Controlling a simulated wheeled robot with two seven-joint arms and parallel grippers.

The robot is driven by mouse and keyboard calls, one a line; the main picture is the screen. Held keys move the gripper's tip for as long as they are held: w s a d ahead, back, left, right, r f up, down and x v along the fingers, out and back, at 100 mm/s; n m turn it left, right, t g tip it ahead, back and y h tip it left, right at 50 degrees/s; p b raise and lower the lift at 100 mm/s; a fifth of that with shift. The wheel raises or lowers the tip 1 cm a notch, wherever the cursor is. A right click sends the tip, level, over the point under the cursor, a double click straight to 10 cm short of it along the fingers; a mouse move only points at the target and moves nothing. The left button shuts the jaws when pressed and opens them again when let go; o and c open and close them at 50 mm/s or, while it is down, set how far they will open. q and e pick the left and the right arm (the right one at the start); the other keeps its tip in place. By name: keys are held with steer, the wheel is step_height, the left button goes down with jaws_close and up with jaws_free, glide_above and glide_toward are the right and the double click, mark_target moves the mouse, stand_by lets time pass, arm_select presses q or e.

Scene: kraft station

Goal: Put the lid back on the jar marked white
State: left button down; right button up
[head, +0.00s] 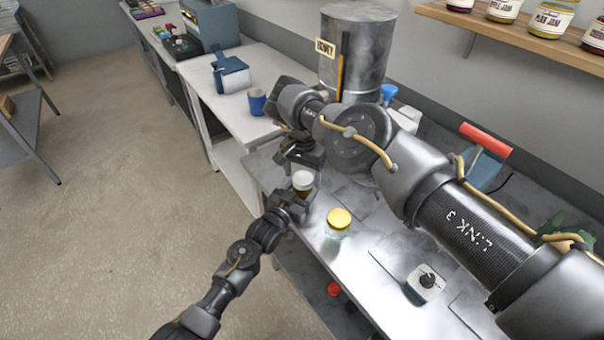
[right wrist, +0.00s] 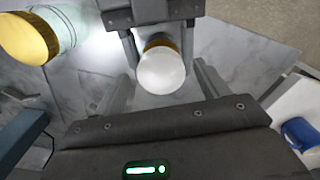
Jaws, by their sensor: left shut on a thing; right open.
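A small jar (head: 302,191) with an amber body stands between the fingers of my left gripper (head: 290,203), which is shut on it. Its round white top (head: 303,180) looks like a lid; in the right wrist view the white top (right wrist: 162,71) sits over a gold-brown band. I cannot read any marking on it. My right gripper (head: 300,160) is open above the jar; its fingers show on either side of the white top in the right wrist view, apart from it. A second, clear jar (head: 337,232) with a yellow lid (head: 339,217) stands nearby on the metal bench.
A white timer-like box (head: 424,284) with a black knob lies on the bench (head: 365,262). A large metal drum (head: 357,60) stands behind my right arm. A blue mug (head: 257,102) stands on the neighbouring white table. A red round object (head: 334,289) is lower down, below the bench top.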

steer(key=shift+r, duration=2.25)
steer(key=shift+c, duration=0.2)
